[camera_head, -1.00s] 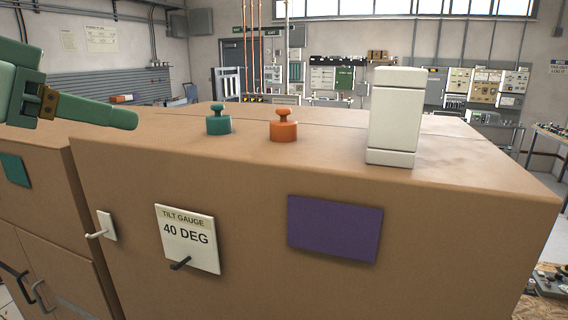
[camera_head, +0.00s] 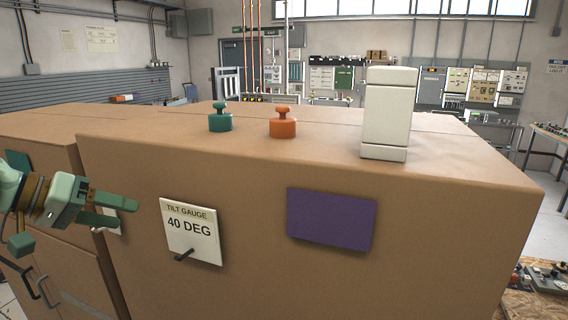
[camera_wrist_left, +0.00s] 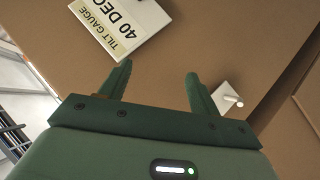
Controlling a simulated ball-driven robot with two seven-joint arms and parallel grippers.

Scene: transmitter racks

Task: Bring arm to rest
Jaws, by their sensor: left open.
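My left gripper (camera_head: 118,210) is at the left of the head view, in front of the brown cabinet's (camera_head: 270,250) face, left of the tilt gauge card (camera_head: 191,231) reading 40 DEG. In the left wrist view its two green fingers (camera_wrist_left: 153,88) stand apart with nothing between them. The card (camera_wrist_left: 122,25) lies beyond the fingers there. A white plate with a peg (camera_wrist_left: 228,98) is beside the right finger; in the head view the gripper partly hides it. My right gripper is not in view.
On the cabinet top stand a teal weight (camera_head: 220,119), an orange weight (camera_head: 283,123) and a white block (camera_head: 389,115). A purple panel (camera_head: 331,219) is on the front. Black handles (camera_head: 18,275) stick out at lower left.

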